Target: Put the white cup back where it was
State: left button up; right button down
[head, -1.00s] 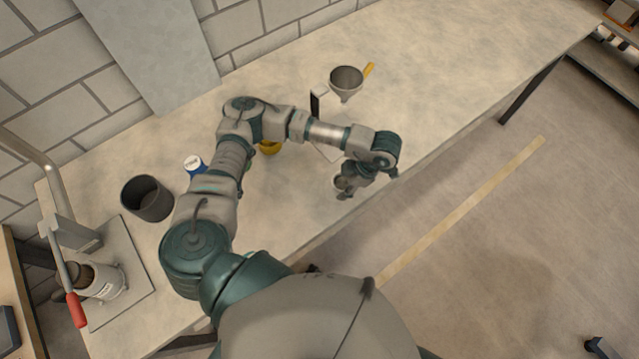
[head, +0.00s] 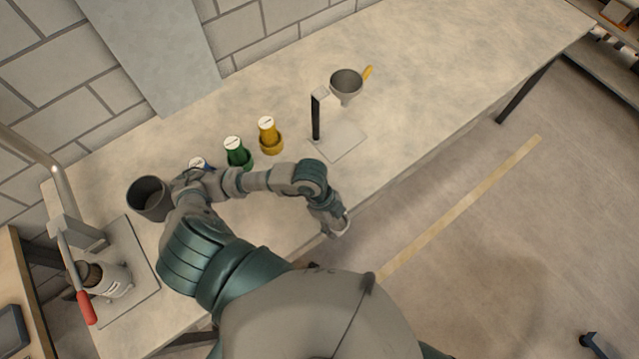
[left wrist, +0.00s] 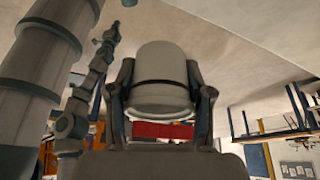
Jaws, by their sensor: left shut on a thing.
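My left gripper (head: 337,226) is off the table's front edge in the head view. In the left wrist view the left gripper (left wrist: 162,100) is shut on the white cup (left wrist: 160,68), with one finger on each side. The cup is pale with a dark band around it. In the head view only a small pale part shows at the fingertips, so the cup's tilt is hard to tell there. My right gripper is not to be made out.
On the table (head: 450,70) stand a dark pot (head: 149,198), a green bottle (head: 236,150), a yellow bottle (head: 268,133), a partly hidden blue-and-white container (head: 198,163), a funnel (head: 347,84) and a black-post stand (head: 316,118). A red-handled press (head: 88,305) is at left.

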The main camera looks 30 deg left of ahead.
pick_arm(q)
jog(key=shift+a, duration=0.2)
jog(key=shift+n, duration=0.3)
jog(key=w+a, duration=0.3)
jog(key=w+a+f+p, duration=0.1)
jog(key=w+a, duration=0.6)
jog(key=a, duration=0.1)
jog(key=shift+w+f, duration=0.2)
jog(key=shift+w+a+f, duration=0.15)
jog(key=shift+a, duration=0.1)
notch_tip(320, 180, down, 3)
jog(key=shift+d+f+p, duration=0.1)
jog(key=shift+f+p, duration=0.05)
jog(key=shift+p, duration=0.2)
jog(key=o, duration=1.3)
jog(key=shift+o, duration=0.2)
jog(key=v, duration=1.2)
